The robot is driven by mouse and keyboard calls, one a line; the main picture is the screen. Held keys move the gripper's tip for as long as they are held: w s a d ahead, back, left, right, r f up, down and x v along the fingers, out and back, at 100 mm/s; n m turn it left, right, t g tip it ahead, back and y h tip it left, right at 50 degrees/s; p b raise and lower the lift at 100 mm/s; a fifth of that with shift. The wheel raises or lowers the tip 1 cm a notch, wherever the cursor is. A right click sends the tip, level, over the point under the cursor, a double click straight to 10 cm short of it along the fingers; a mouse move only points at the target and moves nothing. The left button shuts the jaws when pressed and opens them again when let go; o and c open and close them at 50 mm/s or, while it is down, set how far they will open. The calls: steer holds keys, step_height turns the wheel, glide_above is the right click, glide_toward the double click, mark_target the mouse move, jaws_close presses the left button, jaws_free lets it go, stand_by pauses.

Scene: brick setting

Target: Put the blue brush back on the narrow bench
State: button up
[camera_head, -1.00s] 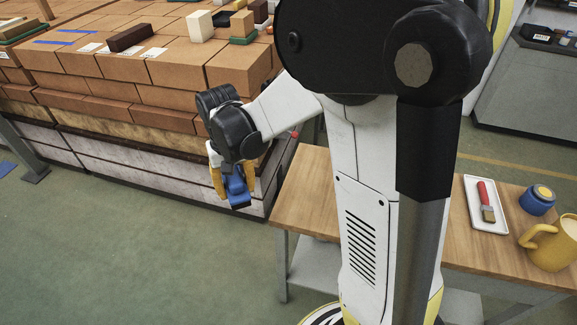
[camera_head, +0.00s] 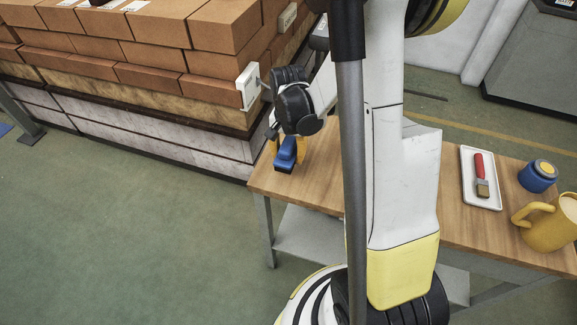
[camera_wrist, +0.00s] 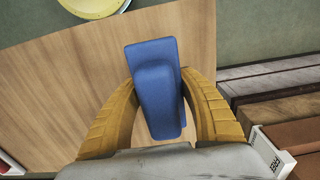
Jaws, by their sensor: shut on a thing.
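The blue brush (camera_head: 286,154) is between the yellow fingers of my gripper (camera_head: 281,143), which is shut on it. In the wrist view the brush (camera_wrist: 155,85) shows as a blue block between both fingers (camera_wrist: 160,103). The narrow bench (camera_head: 320,180) has a wooden top and grey legs. The brush shows over the bench's left end in the head view, and the wooden top lies behind it in the wrist view. I cannot tell the height between brush and top.
A white tray (camera_head: 467,190) with a red-handled brush (camera_head: 480,172), a blue round container (camera_head: 538,176) and a yellow mug (camera_head: 553,224) stand on the bench's right part. A brick stack (camera_head: 150,75) with a white box-like piece (camera_head: 249,86) stands behind left. The bench top's left part is clear.

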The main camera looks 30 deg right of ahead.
mark_target(289, 142)
steer(key=shift+d+f+b, duration=0.1)
steer(key=shift+f+b, duration=0.9)
steer(key=shift+f, duration=1)
steer(key=shift+f, duration=0.15)
steer(key=o, duration=1.2)
steer(key=shift+o, duration=0.2)
step_height(289, 142, up, 12)
steer(key=p, duration=0.4)
steer(key=shift+p, duration=0.4)
steer(key=s+a+r+n+t, duration=0.7)
steer(key=s+a+r+n, duration=0.3)
steer(key=a+r, duration=0.3)
steer(key=shift+s+a+r, duration=0.25)
steer(key=shift+s+r, duration=0.15)
steer(key=shift+r, duration=0.55)
